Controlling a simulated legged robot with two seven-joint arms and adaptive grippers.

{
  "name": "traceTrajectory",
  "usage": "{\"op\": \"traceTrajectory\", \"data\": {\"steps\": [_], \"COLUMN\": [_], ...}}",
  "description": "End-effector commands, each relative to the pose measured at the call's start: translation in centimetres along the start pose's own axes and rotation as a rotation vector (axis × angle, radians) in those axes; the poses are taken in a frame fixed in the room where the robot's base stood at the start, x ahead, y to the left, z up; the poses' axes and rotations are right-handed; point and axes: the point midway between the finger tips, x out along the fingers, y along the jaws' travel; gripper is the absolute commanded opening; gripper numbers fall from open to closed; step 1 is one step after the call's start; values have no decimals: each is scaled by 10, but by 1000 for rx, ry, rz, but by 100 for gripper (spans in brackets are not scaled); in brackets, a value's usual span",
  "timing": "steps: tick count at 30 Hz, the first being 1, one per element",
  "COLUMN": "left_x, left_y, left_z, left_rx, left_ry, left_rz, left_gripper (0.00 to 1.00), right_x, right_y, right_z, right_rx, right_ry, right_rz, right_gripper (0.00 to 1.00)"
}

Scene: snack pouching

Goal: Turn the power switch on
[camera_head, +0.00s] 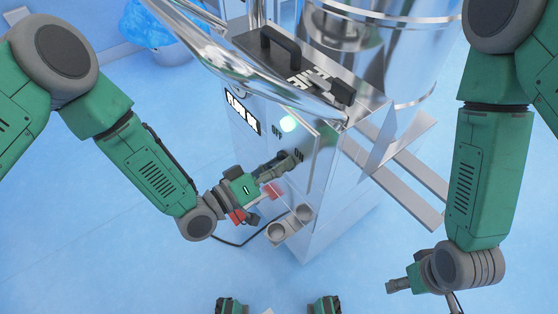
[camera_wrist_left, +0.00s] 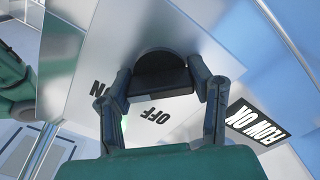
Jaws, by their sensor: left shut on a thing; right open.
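The power switch is a black rotary knob (camera_wrist_left: 160,75) on the silver front panel of the machine (camera_head: 310,225). My left gripper (camera_head: 290,161) is at the panel, and its fingers mostly hide the knob in the head view. In the left wrist view its two fingers (camera_wrist_left: 160,88) stand on either side of the knob, shut on it. The OFF label (camera_head: 277,132) and ON label (camera_head: 299,154) are printed beside it. A round light (camera_head: 288,123) glows pale green above. My right gripper (camera_head: 400,285) is open and empty, low at the right, away from the machine.
A FLOW ON label (camera_head: 242,112) is on the panel's left. A shiny chute (camera_head: 240,60) and a large steel drum (camera_head: 385,50) stand above and behind. Metal rails (camera_head: 405,180) jut out right. A blue bag-lined bin (camera_head: 160,30) is at back left. The floor nearby is clear.

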Motion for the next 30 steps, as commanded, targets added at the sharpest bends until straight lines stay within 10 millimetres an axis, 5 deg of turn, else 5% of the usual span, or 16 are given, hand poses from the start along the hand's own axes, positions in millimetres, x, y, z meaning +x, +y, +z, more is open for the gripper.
{"op": "traceTrajectory", "data": {"steps": [19,20,21,30], "left_x": [-3,-3,-2,-2], "left_y": [-3,-3,-3,-1], "left_z": [7,7,6,3], "left_rx": [41,41,41,44], "left_ry": [-15,-16,-15,-6], "left_rz": [-9,-9,-8,-5], "left_gripper": [18,58,69,69], "right_x": [-1,-1,-1,-1], "right_y": [0,0,0,0], "right_z": [0,0,0,0], "right_rx": [0,0,0,0], "right_ry": [0,0,0,1], "right_rz": [0,0,0,0], "right_gripper": [60,60,60,60]}}
